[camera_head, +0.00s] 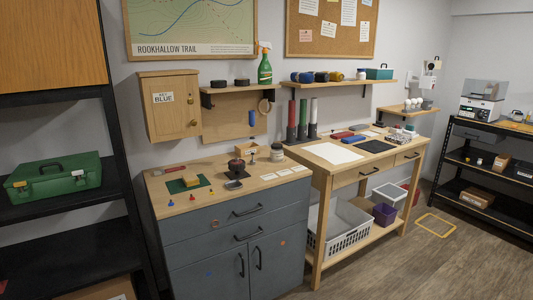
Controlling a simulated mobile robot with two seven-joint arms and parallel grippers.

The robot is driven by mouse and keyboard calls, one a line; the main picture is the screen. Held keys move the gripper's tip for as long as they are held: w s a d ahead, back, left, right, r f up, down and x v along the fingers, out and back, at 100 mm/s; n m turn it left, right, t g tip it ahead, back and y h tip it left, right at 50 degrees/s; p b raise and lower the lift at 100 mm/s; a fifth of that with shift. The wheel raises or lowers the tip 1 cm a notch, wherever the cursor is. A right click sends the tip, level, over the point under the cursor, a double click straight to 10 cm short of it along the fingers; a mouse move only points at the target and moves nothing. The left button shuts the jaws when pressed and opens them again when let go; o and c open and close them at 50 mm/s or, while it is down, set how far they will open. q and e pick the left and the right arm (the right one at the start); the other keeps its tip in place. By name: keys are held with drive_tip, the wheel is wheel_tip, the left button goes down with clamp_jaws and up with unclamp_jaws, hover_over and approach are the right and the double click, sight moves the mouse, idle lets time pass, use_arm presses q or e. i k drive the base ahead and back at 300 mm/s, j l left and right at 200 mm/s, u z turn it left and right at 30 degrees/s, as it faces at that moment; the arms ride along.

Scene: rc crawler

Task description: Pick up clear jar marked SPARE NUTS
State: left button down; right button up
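A small clear jar with a dark lid (277,153) stands upright towards the back right of the wooden top of the grey cabinet (215,237). It has a pale band that may be a label, but any writing is too small to read. Neither of my grippers is in view, and nothing touches the jar from my side.
A dark round item (236,165), a green mat (188,186) and several small coloured pieces share the cabinet top. White cards (285,173) lie in front of the jar. A wooden workbench (318,165) adjoins at right. The floor (395,262) is open at front right.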

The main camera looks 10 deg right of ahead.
sight(275, 155)
drive_tip(key=i+l+u, duration=0.15)
drive_tip(key=i, duration=0.35)
drive_tip(key=i+l+u, duration=0.15)
drive_tip(key=i, duration=0.3)
drive_tip(key=i+l+u, duration=0.1)
drive_tip(key=l, duration=0.3)
drive_tip(key=i+l, duration=0.2)
drive_tip(key=l, duration=0.2)
drive_tip(key=i+l+u, duration=0.15)
drive_tip(key=l, duration=0.3)
drive_tip(key=i+l+u, duration=0.1)
drive_tip(key=l, duration=0.3)
